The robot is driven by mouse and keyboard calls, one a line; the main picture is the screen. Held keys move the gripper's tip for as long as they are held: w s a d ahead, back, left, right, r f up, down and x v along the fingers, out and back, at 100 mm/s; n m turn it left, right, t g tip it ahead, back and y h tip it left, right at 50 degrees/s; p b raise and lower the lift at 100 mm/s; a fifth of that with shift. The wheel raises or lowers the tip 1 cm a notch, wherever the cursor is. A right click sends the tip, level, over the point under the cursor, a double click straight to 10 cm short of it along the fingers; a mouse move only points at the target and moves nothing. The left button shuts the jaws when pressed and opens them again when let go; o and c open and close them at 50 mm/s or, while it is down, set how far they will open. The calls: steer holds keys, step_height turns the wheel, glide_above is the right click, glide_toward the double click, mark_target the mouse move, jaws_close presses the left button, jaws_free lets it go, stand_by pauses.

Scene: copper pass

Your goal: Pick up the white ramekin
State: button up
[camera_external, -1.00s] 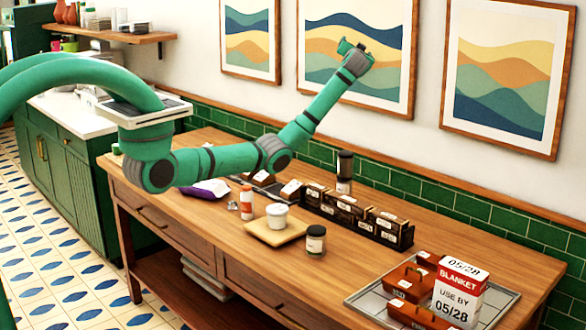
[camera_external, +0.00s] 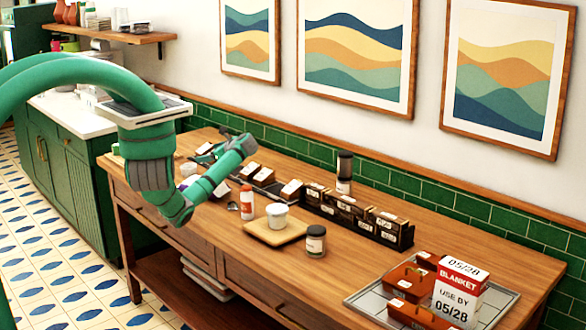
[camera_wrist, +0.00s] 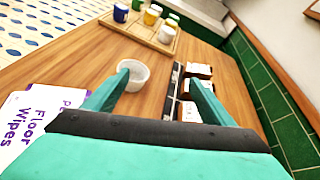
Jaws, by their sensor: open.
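A small round white ramekin (camera_wrist: 133,75) stands upright on the wooden table in the wrist view. It is ahead of my gripper (camera_wrist: 157,77), nearer the left finger, which overlaps its left edge in the picture. My gripper is open with nothing between its fingers. In the external view my gripper (camera_external: 198,154) is over the left part of the table, angled left, and small in the picture. A white shape (camera_external: 188,169) beside my arm there seems to be the ramekin. I cannot tell whether the left finger touches the ramekin.
A Floor Wipes pack (camera_wrist: 40,125) lies left of the ramekin; dark holders with brown boxes (camera_wrist: 198,72) stand to the right. A wooden tray (camera_wrist: 140,32) with several jars is beyond. A wooden board (camera_external: 262,233) holds a white tub (camera_external: 277,215). The green tiled wall (camera_wrist: 270,100) is close right.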

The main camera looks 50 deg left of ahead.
steer(key=m, duration=0.2)
glide_toward(189, 170)
steer(key=w+a, duration=0.2)
steer(key=shift+w+a+f+g+h, duration=0.1)
steer(key=shift+w+a+g+h, duration=0.2)
steer(key=shift+w+a+g, duration=0.1)
steer(key=x, duration=0.4)
steer(key=shift+a, duration=0.15)
steer(key=shift+s+x, duration=0.2)
steer(key=shift+x, duration=2.85)
steer(key=c, duration=1.2)
